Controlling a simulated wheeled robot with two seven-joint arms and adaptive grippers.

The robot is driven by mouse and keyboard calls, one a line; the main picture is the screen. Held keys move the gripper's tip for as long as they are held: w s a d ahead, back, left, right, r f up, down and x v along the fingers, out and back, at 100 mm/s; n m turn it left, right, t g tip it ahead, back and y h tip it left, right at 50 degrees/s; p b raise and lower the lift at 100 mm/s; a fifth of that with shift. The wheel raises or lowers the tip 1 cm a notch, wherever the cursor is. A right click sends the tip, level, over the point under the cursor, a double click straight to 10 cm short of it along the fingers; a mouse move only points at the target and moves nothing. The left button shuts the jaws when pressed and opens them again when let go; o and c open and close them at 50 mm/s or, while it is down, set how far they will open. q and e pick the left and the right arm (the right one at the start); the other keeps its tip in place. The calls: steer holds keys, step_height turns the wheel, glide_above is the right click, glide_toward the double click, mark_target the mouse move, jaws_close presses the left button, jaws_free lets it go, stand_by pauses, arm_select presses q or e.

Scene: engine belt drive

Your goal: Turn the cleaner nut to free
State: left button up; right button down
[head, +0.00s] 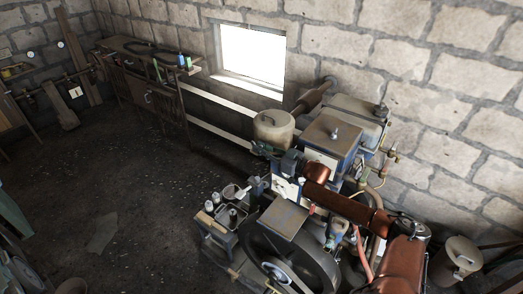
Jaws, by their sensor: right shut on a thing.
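My right arm reaches in from the lower right, and its dark gripper (264,149) is at the front lower side of a pale round canister (273,128), which looks like the cleaner. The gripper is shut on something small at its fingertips. I take this to be the cleaner nut, but the fingers hide it and it is too small to make out. My left gripper is not in view.
The engine's blue-grey housing (332,137) stands right behind my right wrist. A large dark flywheel (292,245) and a tray of small parts (229,217) are below. A workbench (135,50) stands along the far wall. The floor at left is mostly clear.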

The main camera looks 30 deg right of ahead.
stand_by(0.4)
steer(key=c, duration=1.8)
jaws_free()
steer(key=shift+d, duration=0.1)
steer(key=shift+v, duration=3.95)
